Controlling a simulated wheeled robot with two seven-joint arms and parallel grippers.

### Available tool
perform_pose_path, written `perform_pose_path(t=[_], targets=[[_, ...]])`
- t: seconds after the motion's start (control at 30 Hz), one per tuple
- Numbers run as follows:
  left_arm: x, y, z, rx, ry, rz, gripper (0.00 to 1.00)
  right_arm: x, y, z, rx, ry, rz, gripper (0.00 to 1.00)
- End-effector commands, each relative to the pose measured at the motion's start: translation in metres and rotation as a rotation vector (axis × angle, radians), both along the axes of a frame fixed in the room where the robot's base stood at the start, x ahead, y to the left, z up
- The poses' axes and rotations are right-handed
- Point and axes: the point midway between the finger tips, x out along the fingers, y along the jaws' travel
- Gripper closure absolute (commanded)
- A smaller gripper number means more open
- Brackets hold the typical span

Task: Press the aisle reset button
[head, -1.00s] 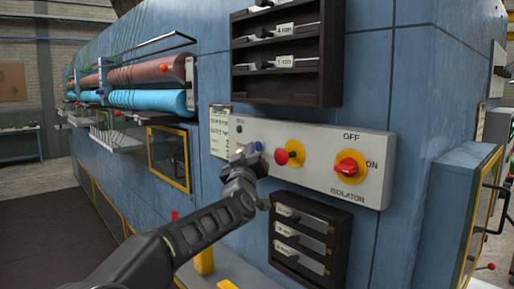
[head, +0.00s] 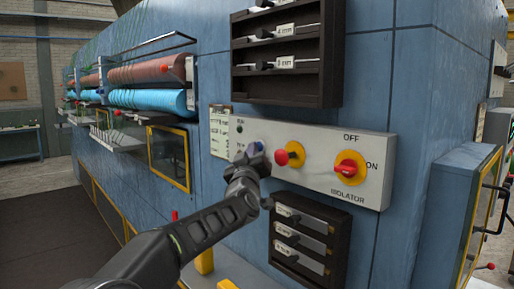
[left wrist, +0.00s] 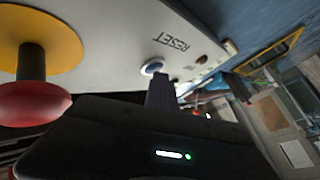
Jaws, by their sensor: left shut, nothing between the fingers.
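The blue reset button (head: 260,147) sits on the pale control panel (head: 318,153), left of the red mushroom button. In the left wrist view the shut fingers (left wrist: 160,90) end at the button's lower edge. I cannot tell whether they touch it or whether it is pressed in. My right gripper is not in view.
A red mushroom button (head: 282,157) on a yellow plate is close to the right of my gripper. A red isolator switch (head: 348,167) is further right. Dark racks (head: 286,85) and (head: 300,240) hold labelled slats above and below the panel.

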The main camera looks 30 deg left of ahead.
Motion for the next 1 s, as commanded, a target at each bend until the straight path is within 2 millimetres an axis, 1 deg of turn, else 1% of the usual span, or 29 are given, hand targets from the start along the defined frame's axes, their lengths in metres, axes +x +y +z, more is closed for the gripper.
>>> perform_pose_path(t=[0.27,0.6,1.0], targets=[[-0.001,0.000,-0.001,0.000,0.001,-0.001,1.00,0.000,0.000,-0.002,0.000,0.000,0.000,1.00],[-0.016,0.004,-0.002,0.000,0.001,-0.001,1.00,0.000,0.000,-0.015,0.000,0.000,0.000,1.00],[-0.019,0.005,-0.001,0.000,0.001,-0.001,1.00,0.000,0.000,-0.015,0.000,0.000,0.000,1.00]])
